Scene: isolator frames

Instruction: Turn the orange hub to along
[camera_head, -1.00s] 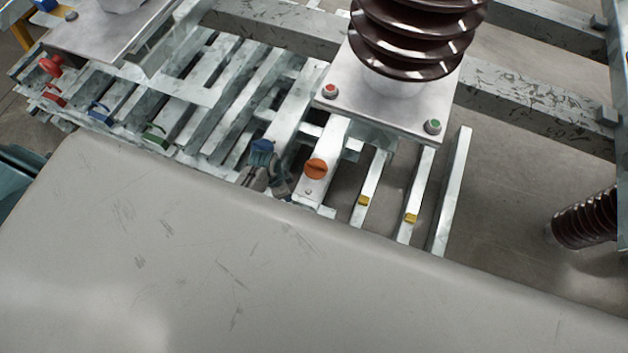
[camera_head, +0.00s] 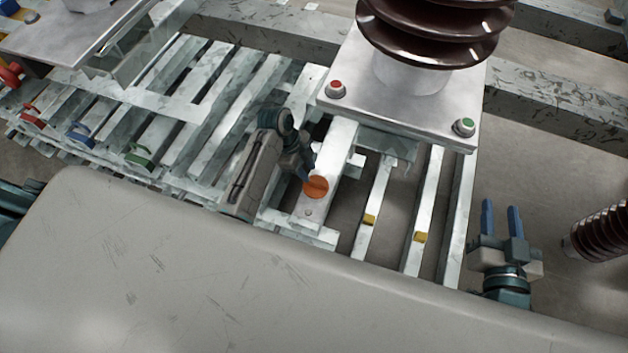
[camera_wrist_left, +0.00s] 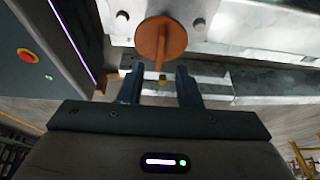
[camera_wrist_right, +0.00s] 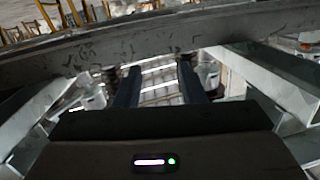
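The orange hub (camera_head: 316,187) is a round disc on the pale metal bar in front of the insulator's base plate. In the left wrist view the orange hub (camera_wrist_left: 153,37) faces me, with a narrow orange tab pointing down from it. My left gripper (camera_head: 309,165) is right beside the hub in the head view. In the left wrist view my left gripper (camera_wrist_left: 160,76) is open, its blue fingers either side of the tab's lower end, with gaps showing. My right gripper (camera_head: 502,214) is open and empty, right of the frame rails.
A brown ribbed insulator (camera_head: 430,30) stands on a plate with a red button (camera_head: 336,88) and a green button (camera_head: 464,126). Yellow blocks (camera_head: 369,220) sit on rails to the right. Red, blue and green handles (camera_head: 140,155) are at left.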

